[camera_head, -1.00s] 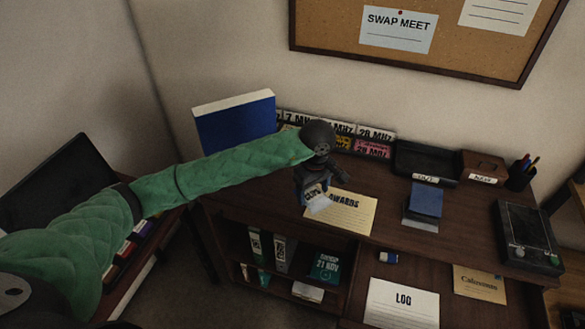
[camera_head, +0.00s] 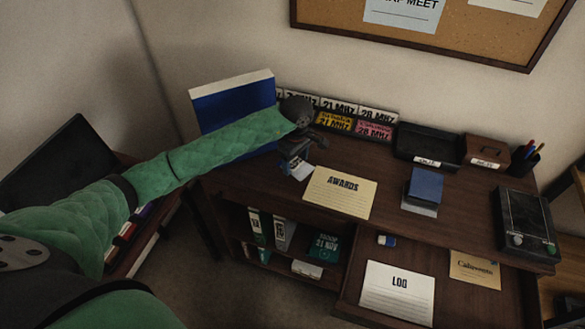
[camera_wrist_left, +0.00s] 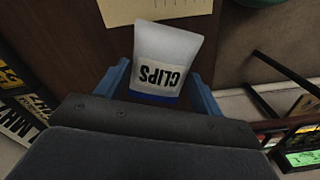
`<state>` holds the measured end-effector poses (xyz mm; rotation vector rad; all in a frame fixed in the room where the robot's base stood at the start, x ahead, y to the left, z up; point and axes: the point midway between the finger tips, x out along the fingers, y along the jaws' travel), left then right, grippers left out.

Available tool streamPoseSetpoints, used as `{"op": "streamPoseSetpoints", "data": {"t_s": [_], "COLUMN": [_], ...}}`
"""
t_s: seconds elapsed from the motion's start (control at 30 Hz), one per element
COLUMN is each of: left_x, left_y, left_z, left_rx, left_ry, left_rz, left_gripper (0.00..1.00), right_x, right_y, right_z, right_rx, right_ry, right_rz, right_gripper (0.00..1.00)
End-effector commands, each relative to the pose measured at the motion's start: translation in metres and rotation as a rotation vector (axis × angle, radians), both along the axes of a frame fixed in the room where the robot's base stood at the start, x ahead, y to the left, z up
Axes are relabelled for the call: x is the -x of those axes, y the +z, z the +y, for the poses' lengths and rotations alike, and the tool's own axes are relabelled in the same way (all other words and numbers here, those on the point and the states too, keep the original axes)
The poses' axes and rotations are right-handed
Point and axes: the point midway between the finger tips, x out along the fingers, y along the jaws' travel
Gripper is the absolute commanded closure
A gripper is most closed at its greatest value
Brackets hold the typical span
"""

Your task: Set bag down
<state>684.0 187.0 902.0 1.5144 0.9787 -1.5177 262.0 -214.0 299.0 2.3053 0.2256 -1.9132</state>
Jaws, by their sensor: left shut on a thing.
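A small white bag labelled CLIPS (camera_wrist_left: 168,45) with a blue lower band is between the fingers of my left gripper (camera_wrist_left: 160,92) in the left wrist view. The gripper is shut on it. In the head view my left gripper (camera_head: 298,155) is over the left part of the dark wooden desk (camera_head: 265,190), left of the AWARDS card. The bag (camera_head: 297,170) shows there only as a small pale patch, partly hidden by the gripper. I cannot tell whether it touches the desk top. My right gripper is not in view.
The AWARDS card (camera_head: 340,192) lies just right of the bag. A blue binder (camera_head: 232,103) stands behind my left arm. Band cards (camera_head: 345,118) line the back. A blue box (camera_head: 425,187), black tray (camera_head: 427,147) and black device (camera_head: 525,223) are farther right.

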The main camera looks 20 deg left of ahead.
Motion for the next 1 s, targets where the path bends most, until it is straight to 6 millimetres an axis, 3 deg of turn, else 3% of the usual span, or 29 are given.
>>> {"op": "streamPoseSetpoints", "data": {"t_s": [0.27, 0.53, 1.0], "left_x": [-0.003, -0.003, -0.003], "left_y": [-0.012, -0.046, -0.05], "left_z": [0.012, 0.011, 0.012], "left_rx": [0.001, 0.001, 0.0], "left_ry": [-0.001, -0.001, -0.002], "left_rz": [0.0, 0.002, 0.0], "left_gripper": [0.55, 0.55, 0.55], "right_x": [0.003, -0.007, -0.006], "right_y": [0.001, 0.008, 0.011], "right_z": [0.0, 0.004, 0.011], "right_rx": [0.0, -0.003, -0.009], "right_ry": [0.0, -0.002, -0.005], "right_rz": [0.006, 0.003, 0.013], "right_gripper": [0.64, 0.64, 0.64]}}
